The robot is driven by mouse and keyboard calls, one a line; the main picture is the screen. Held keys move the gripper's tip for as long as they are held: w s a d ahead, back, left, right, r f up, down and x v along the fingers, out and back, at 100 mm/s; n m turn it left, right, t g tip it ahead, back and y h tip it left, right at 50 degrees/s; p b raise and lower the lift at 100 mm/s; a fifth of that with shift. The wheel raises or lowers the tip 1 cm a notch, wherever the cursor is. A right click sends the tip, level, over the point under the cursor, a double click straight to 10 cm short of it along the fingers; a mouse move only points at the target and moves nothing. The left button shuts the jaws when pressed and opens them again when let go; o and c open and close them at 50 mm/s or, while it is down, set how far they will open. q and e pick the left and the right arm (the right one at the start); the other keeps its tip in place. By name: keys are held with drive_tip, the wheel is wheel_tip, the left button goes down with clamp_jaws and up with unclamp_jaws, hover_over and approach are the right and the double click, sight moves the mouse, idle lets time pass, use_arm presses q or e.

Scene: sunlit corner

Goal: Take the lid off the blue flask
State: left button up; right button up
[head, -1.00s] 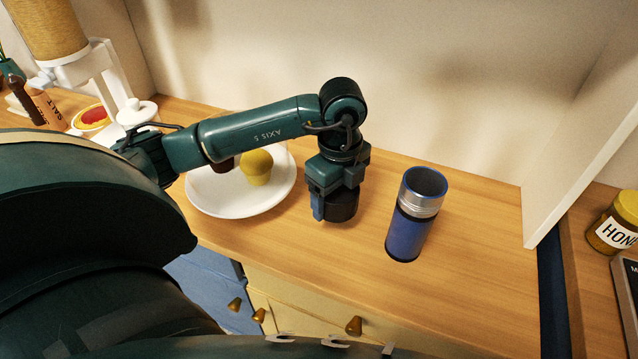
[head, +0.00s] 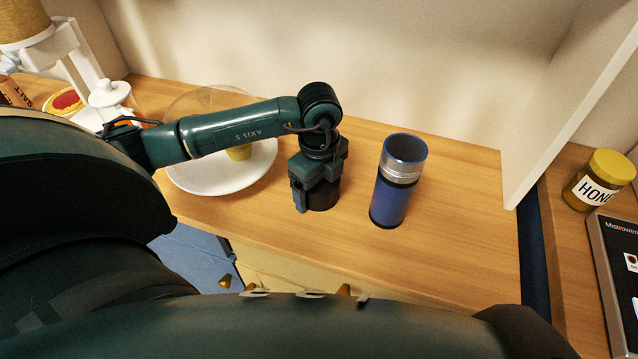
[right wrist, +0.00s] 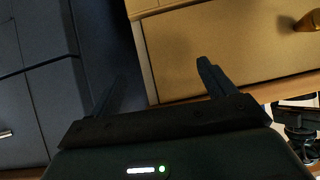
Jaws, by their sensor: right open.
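The blue flask (head: 391,200) stands upright on the wooden counter in the head view. Its steel neck is bare and its mouth is open. The black lid (head: 322,196) is off the flask, to its left, low over or on the counter; I cannot tell if it touches. My left gripper (head: 316,192) points down, shut on the lid. One finger shows at the lid's left side; the other is hidden. My right gripper (right wrist: 163,82) is open and empty in the right wrist view, in front of cabinet and drawer fronts.
A white plate (head: 190,184) with a yellow item (head: 239,153) lies behind my left arm, with a clear dome outline above it. A pale upright panel (head: 560,130) bounds the counter on the right. A honey jar (head: 598,180) stands beyond it. The counter right of the flask is clear.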

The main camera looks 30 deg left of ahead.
use_arm(q)
drive_tip(key=shift+o, duration=1.1)
use_arm(e)
drive_tip(key=shift+w+r, duration=0.1)
drive_tip(key=shift+r, duration=0.1)
use_arm(q)
drive_tip(key=shift+r, duration=0.6)
wheel_tip(320, 180, up, 11)
drive_tip(key=shift+r+b, duration=0.15)
drive_tip(key=shift+b, duration=0.2)
use_arm(e)
drive_tip(key=shift+a+f, duration=0.15)
